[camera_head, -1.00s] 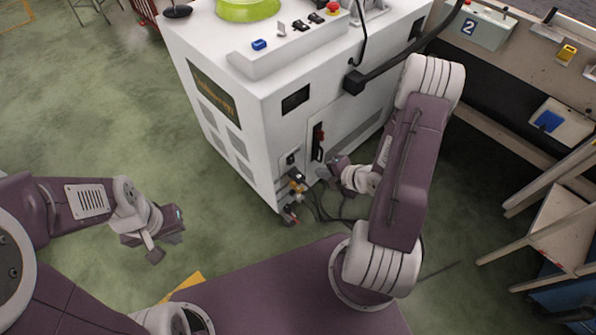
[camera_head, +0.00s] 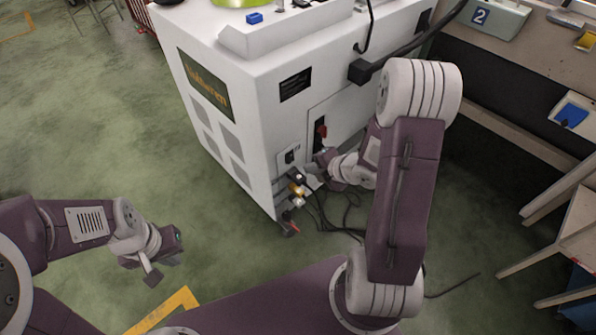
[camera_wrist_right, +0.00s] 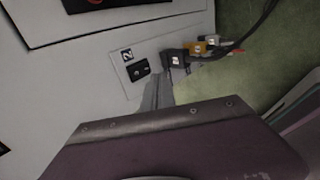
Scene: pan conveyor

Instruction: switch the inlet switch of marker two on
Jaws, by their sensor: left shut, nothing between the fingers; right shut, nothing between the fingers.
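The inlet switch (camera_wrist_right: 141,68) is a small black rocker on a light plate of the white machine (camera_head: 262,140). A dark marker label (camera_wrist_right: 127,54), which looks like a turned 2, sits beside it in the right wrist view. The switch also shows small in the head view (camera_head: 290,156). My right gripper (camera_wrist_right: 158,90) is shut and empty, its fingertips close below and right of the switch; I cannot tell whether they touch the plate. It shows in the head view (camera_head: 312,166) just right of the switch. My left gripper (camera_head: 152,277) is shut and empty over the floor.
A black plug (camera_wrist_right: 175,60) with cables sits right of the switch, beside an orange connector (camera_wrist_right: 197,48). A red-and-black handle (camera_head: 320,134) is on the machine above my right gripper.

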